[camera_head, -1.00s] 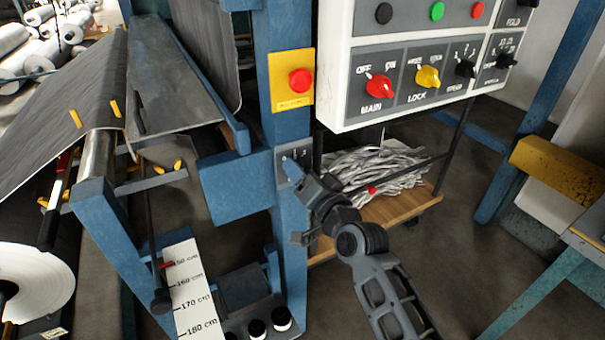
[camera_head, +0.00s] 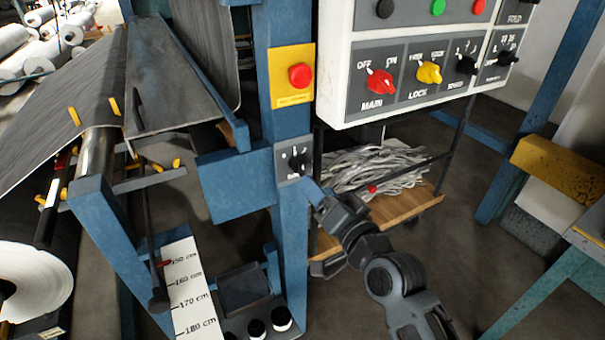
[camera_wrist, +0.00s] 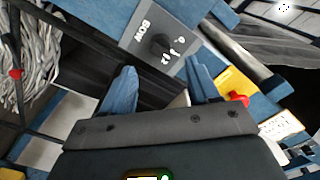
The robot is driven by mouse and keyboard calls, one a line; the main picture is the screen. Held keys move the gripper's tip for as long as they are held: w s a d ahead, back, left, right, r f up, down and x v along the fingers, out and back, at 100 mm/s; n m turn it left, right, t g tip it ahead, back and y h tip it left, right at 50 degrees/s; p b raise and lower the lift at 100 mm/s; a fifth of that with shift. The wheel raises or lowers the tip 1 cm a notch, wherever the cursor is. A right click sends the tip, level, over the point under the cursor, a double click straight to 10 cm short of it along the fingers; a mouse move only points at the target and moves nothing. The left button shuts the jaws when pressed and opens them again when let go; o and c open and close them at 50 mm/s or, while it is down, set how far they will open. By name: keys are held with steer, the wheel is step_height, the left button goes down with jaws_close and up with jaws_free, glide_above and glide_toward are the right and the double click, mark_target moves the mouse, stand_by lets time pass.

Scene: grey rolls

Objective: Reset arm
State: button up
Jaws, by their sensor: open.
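My gripper (camera_head: 314,192) is in front of the blue post (camera_head: 291,215), just below and to the right of a small grey switch plate with a black rotary knob (camera_head: 294,160). In the wrist view, its two blue fingers stand apart with nothing between them (camera_wrist: 162,84). The switch plate with its knob (camera_wrist: 160,42) is beyond the fingertips there, and the fingers look clear of it. In the head view the arm's wrist hides part of the gripper.
A white control panel (camera_head: 340,75) with red and yellow knobs hangs above right. A red button on a yellow plate (camera_head: 293,92) is on the post. Behind my arm is a wooden cart (camera_head: 405,207) with grey strips. A fabric machine stands left. Open floor (camera_head: 460,240) shows at right.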

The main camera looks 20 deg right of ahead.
steer(key=s+f+n+g+h, duration=0.15)
steer(key=s+f, duration=0.25)
steer(key=s, duration=0.7)
steer(key=s+f+n, duration=0.2)
steer(key=s+f, duration=0.1)
steer(key=s, duration=0.7)
steer(key=s+r+n+g, duration=0.1)
steer(key=s+r+n, duration=0.1)
steer(key=s, duration=0.9)
steer(key=s+a+r+n, duration=0.1)
steer(key=s+r, duration=0.4)
steer(key=s, duration=0.5)
steer(key=shift+s+r+n+g, duration=0.15)
steer(key=shift+s+n+g, duration=0.2)
steer(key=shift+n, duration=0.4)
